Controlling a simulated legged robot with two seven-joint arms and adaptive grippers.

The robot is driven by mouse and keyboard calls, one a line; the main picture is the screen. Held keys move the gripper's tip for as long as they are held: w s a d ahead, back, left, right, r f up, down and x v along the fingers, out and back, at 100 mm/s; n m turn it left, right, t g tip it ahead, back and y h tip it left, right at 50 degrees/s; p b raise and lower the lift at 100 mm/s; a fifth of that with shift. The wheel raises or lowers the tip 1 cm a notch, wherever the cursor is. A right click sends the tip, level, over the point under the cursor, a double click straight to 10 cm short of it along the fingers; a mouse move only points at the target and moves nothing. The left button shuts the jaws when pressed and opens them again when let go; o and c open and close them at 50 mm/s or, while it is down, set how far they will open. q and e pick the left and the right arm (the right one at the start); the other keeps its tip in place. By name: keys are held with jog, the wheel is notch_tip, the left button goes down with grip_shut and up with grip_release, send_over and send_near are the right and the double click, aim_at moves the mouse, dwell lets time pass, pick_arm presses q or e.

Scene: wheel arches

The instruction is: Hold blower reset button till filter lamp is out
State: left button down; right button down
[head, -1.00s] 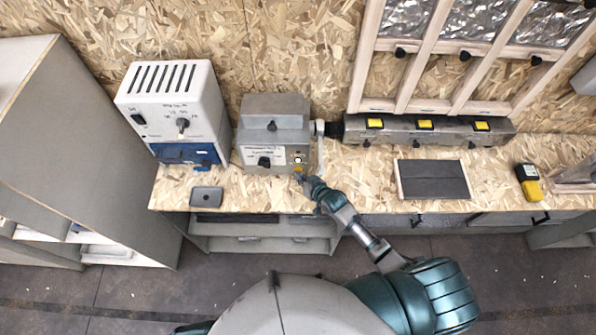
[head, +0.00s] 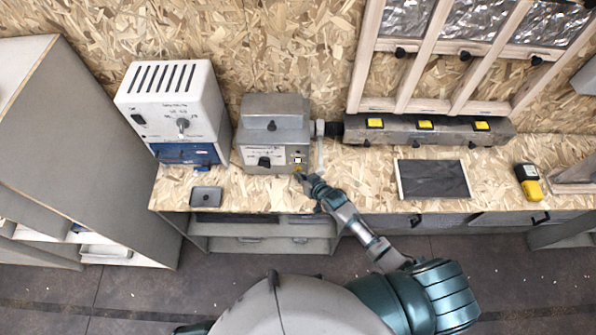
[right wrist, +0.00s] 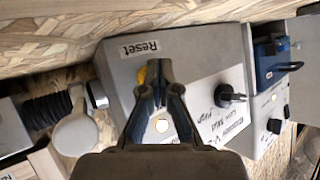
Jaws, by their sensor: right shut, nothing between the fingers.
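The blower unit is a grey box (head: 275,130) on the bench against the wall, with a black knob on its front. In the right wrist view its front panel (right wrist: 200,75) carries a "Reset" label (right wrist: 138,48). The yellow reset button (right wrist: 141,76) is partly hidden behind my fingertips. A round pale lamp (right wrist: 161,125) looks bright between the fingers; it also shows as a bright spot in the head view (head: 298,160). My right gripper (right wrist: 153,72) is shut and empty, its tips at the button; whether they press it in I cannot tell. My left gripper is out of view.
A white slotted unit (head: 175,105) stands left of the blower, and a small grey tray (head: 206,196) lies before it. A grey pipe (head: 400,130) with yellow tags runs right. A dark panel (head: 433,180) and a yellow-black meter (head: 528,182) lie on the bench.

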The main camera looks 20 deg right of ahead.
jog(key=shift+s, duration=0.15)
dwell(0.3)
jog(key=shift+s+a+r+p, duration=0.1)
jog(key=shift+s+p, duration=0.25)
jog(key=shift+p, duration=0.15)
jog(key=shift+s+a, duration=0.15)
jog(key=shift+s, duration=0.25)
jog(key=shift+p, duration=0.3)
jog(key=s+p, duration=0.1)
jog(key=s+a+p, duration=0.1)
jog(key=s, duration=0.1)
jog(key=shift+s, duration=0.1)
jog(key=shift+s+a+p, duration=0.15)
jog(key=shift+s+p, duration=0.3)
jog(key=shift+s, duration=0.35)
